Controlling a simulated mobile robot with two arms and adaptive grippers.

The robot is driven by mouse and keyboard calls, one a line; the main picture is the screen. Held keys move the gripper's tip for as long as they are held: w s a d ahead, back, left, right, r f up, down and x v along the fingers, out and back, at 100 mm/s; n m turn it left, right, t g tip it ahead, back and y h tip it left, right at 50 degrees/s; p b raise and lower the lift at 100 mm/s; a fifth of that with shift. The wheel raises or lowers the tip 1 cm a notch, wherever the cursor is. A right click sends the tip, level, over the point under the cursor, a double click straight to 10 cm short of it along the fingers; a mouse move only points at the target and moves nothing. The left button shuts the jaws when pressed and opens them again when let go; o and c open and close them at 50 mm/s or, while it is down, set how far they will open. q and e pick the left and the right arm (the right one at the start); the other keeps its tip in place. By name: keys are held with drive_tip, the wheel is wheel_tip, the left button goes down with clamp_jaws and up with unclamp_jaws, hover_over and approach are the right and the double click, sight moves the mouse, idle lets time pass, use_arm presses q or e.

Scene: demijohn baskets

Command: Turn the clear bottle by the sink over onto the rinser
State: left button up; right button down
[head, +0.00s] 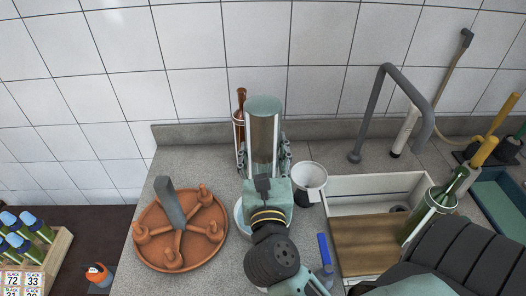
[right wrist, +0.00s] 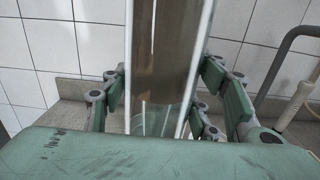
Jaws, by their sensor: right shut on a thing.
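The clear bottle (head: 263,135) is in my right gripper (head: 264,158), whose fingers lie on both sides of the glass. The bottle stands about upright in line, with a broad, closed, greenish end on top and no neck showing there. Its lower end is hidden behind the gripper's palm. The right wrist view shows the clear glass (right wrist: 165,60) between the green finger pads (right wrist: 175,100). A pale round rim (head: 239,217), perhaps the rinser, shows partly below the gripper; whether the bottle touches it is hidden. My left gripper is out of view.
A terracotta round rack (head: 150,243) stands left, a brown bottle (head: 241,97) behind the clear one. A white cup (head: 311,174) is close right of the gripper. Further right are a sink (head: 375,184) with a wooden board (head: 365,245), a grey tap (head: 371,110) and a green bottle (head: 440,205).

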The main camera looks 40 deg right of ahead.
sight(263, 171)
drive_tip(key=shift+f+b, duration=2.7)
drive_tip(key=shift+f, duration=0.3)
idle(0.3)
drive_tip(key=c, duration=0.6)
unclamp_jaws()
drive_tip(key=shift+f, duration=0.1)
drive_tip(key=shift+s+a, duration=0.15)
drive_tip(key=shift+s, duration=0.1)
drive_tip(key=v, duration=0.7)
